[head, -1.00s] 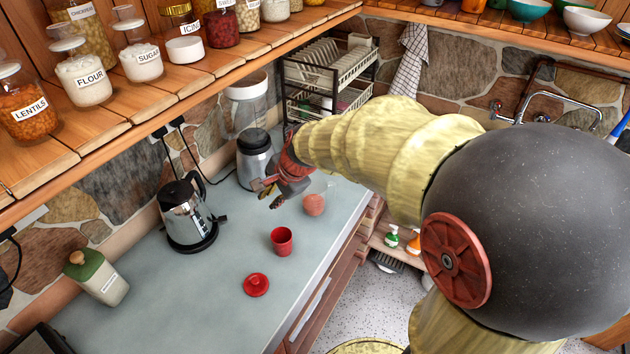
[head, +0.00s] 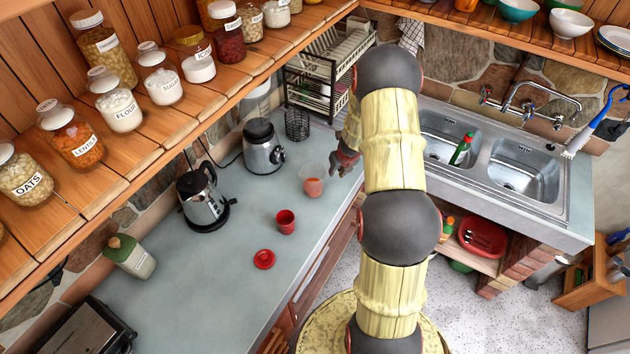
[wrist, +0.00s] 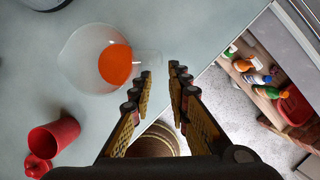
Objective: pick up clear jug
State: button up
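The clear jug (wrist: 78,50) stands upright on the counter, with something orange showing in its lower part. It also shows in the head view (head: 311,182), beside my gripper. Its clear handle points right in the wrist view, toward my fingertips. My gripper (wrist: 160,70) is open, its two fingers apart with nothing held between them. The fingertips are close to the handle's end; I cannot tell whether they touch it. In the head view my gripper (head: 347,166) is just right of the jug, partly hidden by my arm.
A red cup (head: 286,222) and a red lid (head: 263,259) are on the counter near the jug. A blender base (head: 263,147), a kettle (head: 202,198) and a wire basket (head: 297,124) stand farther back. The counter's front edge is close to my gripper. A sink (head: 520,168) is at right.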

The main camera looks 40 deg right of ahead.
aim_at(332, 178)
jog(key=b+x, duration=0.1)
jog(key=x, duration=0.8)
jog(key=shift+w+f, duration=0.15)
jog(key=shift+f, duration=0.1)
jog(key=shift+c, duration=0.9)
grip_shut()
